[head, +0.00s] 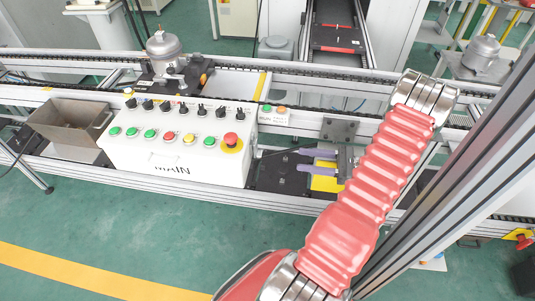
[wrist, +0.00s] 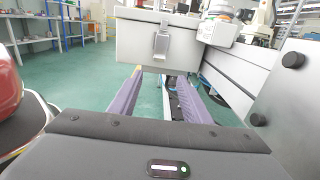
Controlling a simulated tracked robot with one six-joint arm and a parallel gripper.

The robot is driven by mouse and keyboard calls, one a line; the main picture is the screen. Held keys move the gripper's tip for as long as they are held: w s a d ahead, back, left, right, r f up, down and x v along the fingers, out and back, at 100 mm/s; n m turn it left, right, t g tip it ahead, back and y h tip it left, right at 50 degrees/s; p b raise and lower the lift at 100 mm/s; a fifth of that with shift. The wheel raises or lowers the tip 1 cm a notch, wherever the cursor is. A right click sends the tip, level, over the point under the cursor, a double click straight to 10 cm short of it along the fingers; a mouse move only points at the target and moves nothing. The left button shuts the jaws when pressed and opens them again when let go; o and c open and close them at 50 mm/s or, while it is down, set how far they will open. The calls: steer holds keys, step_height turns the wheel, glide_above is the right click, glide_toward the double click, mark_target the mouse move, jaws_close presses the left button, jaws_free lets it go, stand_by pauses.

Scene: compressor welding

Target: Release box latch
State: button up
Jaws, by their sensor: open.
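The white control box (head: 175,150) with several coloured buttons and switches stands on the conveyor frame, left of my gripper in the head view. Its end face, grey in the wrist view (wrist: 135,40), carries a metal latch (wrist: 162,42) near the top middle. The latch looks closed. My gripper (head: 298,160) is open and empty, its purple fingers pointing at the box from the right with a gap between. In the wrist view the fingers (wrist: 160,78) are apart and appear below the latch. The latch is not clear in the head view.
A grey metal bin (head: 70,125) stands left of the box. A small button unit (head: 273,113) sits beside the box at the back right. A compressor (head: 163,50) stands on the conveyor behind. Conveyor rails (head: 330,75) run behind my gripper.

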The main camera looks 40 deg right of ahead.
steer(key=shift+a, duration=0.1)
steer(key=x, duration=1.3)
steer(key=shift+w+a, duration=0.25)
steer(key=shift+w, duration=0.05)
steer(key=shift+c, duration=0.6)
